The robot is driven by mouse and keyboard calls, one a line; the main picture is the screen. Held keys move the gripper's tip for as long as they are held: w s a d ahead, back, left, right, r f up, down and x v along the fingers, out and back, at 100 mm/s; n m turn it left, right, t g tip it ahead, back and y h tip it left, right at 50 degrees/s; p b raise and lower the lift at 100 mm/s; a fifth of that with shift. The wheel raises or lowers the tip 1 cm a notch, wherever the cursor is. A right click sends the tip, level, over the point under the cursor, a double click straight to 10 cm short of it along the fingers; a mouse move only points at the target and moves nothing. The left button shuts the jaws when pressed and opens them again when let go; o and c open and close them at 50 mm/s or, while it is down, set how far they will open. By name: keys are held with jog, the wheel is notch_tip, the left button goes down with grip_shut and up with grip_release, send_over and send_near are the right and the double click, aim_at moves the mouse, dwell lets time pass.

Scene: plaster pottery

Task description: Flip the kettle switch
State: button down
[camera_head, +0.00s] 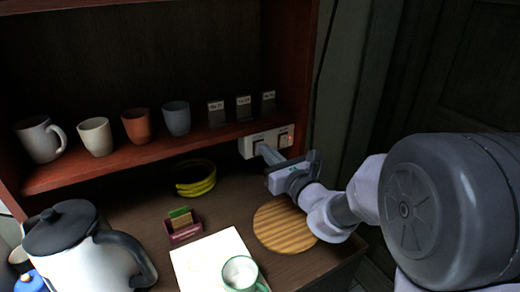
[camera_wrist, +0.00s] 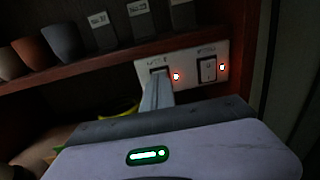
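In the wrist view the panel (camera_wrist: 190,66) has a left switch (camera_wrist: 158,70), mostly hidden by my fingers, and a right switch (camera_wrist: 207,70). A red light glows beside each switch. The small labels above them are too blurred to read. My gripper (camera_head: 266,153) reaches up to the left switch. In the wrist view its fingers (camera_wrist: 157,93) look pressed together with nothing between them, their tips at or very near that switch; contact is unclear. A white kettle (camera_head: 80,255) with grey lid and handle stands at lower left.
Several cups (camera_head: 96,136) and small numbered cards (camera_head: 244,108) stand on the shelf (camera_head: 140,155). On the counter are a yellow-and-black coil (camera_head: 196,180), a small box (camera_head: 183,228), a round wooden board (camera_head: 284,228) below my gripper, and a green-rimmed mug (camera_head: 241,273) on a white sheet (camera_head: 200,262).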

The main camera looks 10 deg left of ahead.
jog(key=shift+w+a, duration=0.35)
jog(key=shift+w, duration=0.2)
dwell(0.4)
jog(key=v, duration=0.7)
jog(key=shift+b, duration=0.4)
